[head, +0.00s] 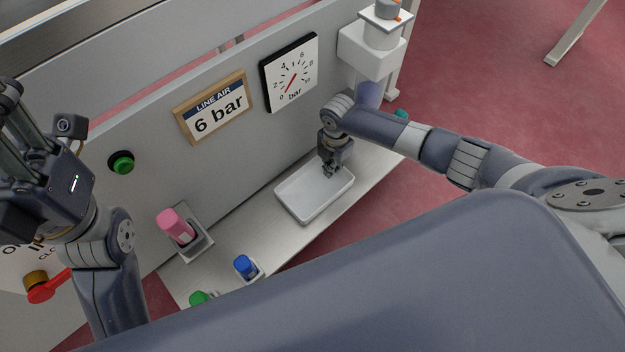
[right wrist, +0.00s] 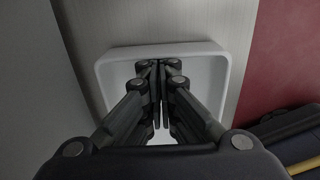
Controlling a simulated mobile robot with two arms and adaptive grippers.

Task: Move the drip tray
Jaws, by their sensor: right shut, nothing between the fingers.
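The drip tray (head: 312,195) is a white, shallow rectangular tray with a raised rim. It lies on the narrow grey shelf below the panel. My right gripper (head: 331,173) points down over the tray's far right part, shut and empty. In the right wrist view the shut fingers (right wrist: 159,124) are in front of the tray (right wrist: 108,72), inside its outline; whether they touch its floor I cannot tell. My left gripper (head: 22,190) is raised at the left edge, far from the tray, and its fingers are not clear.
On the shelf (head: 235,262) stand a blue-capped item (head: 244,266), a green-capped item (head: 199,298) and a pink bottle (head: 176,227) in a holder. A gauge (head: 290,72) and a "6 bar" sign (head: 213,107) hang on the panel. A white unit (head: 370,50) overhangs the shelf's far end.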

